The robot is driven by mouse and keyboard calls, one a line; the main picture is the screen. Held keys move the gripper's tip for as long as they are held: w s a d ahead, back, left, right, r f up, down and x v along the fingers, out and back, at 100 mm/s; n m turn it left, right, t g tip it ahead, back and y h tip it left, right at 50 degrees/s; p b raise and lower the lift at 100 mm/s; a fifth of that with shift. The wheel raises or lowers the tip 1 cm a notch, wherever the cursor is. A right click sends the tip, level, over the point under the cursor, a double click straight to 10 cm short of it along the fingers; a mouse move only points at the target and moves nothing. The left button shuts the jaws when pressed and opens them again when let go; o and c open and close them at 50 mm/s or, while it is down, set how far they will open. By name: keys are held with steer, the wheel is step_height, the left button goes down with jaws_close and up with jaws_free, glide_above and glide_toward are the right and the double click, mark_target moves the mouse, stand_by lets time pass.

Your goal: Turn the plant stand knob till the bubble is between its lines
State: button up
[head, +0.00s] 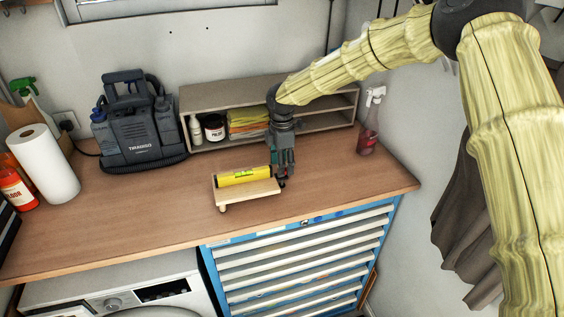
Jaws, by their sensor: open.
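The plant stand (232,195) is a low, light wooden board on short feet near the front of the worktop. A yellow spirit level (258,174) lies along its top. The level's vial (239,174) shows as a small greenish patch; the bubble and its lines are too small to make out. My gripper (282,180) points down at the stand's right end, close to the board and the level's right tip. It is open. The knob cannot be told apart; the gripper fingers may cover it. I cannot tell whether they touch anything.
Behind stands a wooden shelf (222,98) with a jar (214,128) and folded cloths (248,120). A grey machine (138,130) stands to the left, a red spray bottle (367,138) to the right. The worktop (110,222) is clear left of the stand. Blue drawers (212,262) are below.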

steer(key=shift+s+f, duration=0.3)
steer(key=shift+w+f, duration=0.25)
steer(key=shift+f, duration=0.15)
steer(key=shift+s+r, duration=0.15)
steer(key=c, duration=1)
steer(key=shift+f+m+b, duration=0.2)
steer(key=shift+m+b, duration=0.4)
steer(key=shift+m, duration=0.2)
steer(key=m+b, duration=0.1)
steer(key=m, duration=0.2)
steer(key=shift+r, duration=0.15)
steer(key=o, duration=1)
